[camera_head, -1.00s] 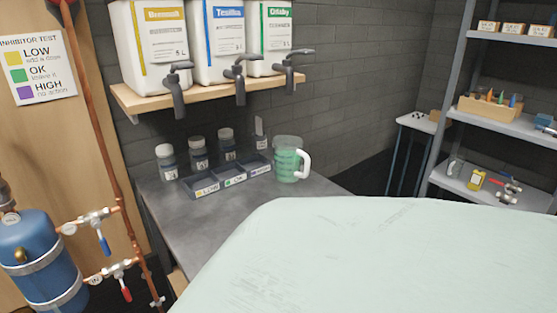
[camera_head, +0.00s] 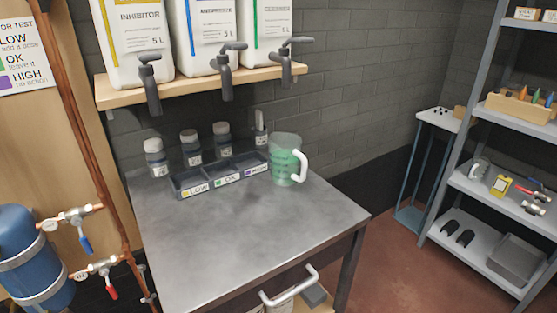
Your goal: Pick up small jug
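A clear jug with green markings and a white handle (camera_head: 285,162) stands upright on the grey bench (camera_head: 250,235), at the right end of the sorting tray. A smaller clear vessel, perhaps also a jug (camera_head: 480,169), stands on the middle shelf of the rack at the right; it is too small to tell for sure. A white curved handle (camera_head: 290,287) shows below the bench's front edge, with most of what it belongs to cut off. I cannot tell from size alone which is the small jug. My gripper is not in view.
A three-part tray marked LOW, OK and HIGH (camera_head: 228,180) and several lidded bottles (camera_head: 191,148) stand at the back of the bench. Large containers with taps (camera_head: 210,40) sit on a wooden shelf above. The bench front is clear. Red floor (camera_head: 400,265) lies open before the rack.

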